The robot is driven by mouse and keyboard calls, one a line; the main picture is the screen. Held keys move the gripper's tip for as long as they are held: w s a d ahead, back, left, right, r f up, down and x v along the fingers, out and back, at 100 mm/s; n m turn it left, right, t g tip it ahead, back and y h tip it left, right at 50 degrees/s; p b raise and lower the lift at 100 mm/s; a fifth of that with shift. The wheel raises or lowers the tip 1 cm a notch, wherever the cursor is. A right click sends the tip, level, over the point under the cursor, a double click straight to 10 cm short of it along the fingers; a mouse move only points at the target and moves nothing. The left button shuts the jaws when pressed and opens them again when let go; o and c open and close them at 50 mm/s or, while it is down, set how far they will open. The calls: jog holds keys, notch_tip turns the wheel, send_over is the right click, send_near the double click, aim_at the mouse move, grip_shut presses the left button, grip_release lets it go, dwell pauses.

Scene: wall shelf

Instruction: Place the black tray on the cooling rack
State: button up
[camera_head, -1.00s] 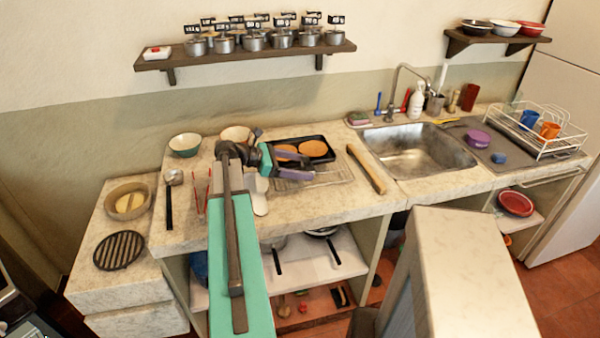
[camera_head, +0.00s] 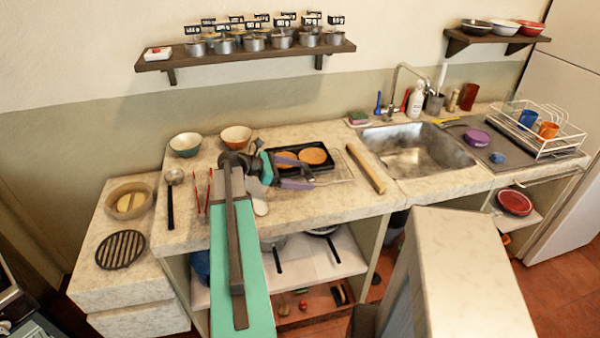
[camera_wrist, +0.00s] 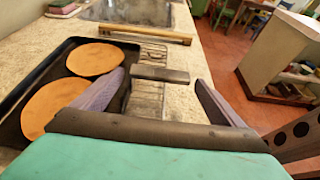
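The black tray (camera_head: 325,167) holds two round orange-brown pieces and lies flat over the left part of the wire cooling rack (camera_head: 345,170). The rack's right end shows past the tray. In the wrist view the tray (camera_wrist: 40,72) is on the left, and bare rack wires (camera_wrist: 145,100) show beside its edge. Whether the tray rests fully on the wires is hard to tell. My gripper (camera_head: 305,178) is at the tray's near side. In the wrist view my gripper (camera_wrist: 160,88) has its purple fingers wide apart, the left one close to the tray edge. A dark bar shows between them.
A wooden rolling pin (camera_head: 366,168) lies right of the rack, before the sink (camera_head: 415,150). Two bowls (camera_head: 186,145) (camera_head: 237,137) stand behind my arm. A ladle (camera_head: 171,195) and red tongs (camera_head: 203,192) lie at left. A black round grate (camera_head: 120,249) lies on the lower counter.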

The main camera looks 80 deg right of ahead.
jog(key=shift+w, duration=0.1)
dwell(0.3)
jog(key=b+v, duration=0.3)
jog(key=v, duration=0.9)
dwell(0.6)
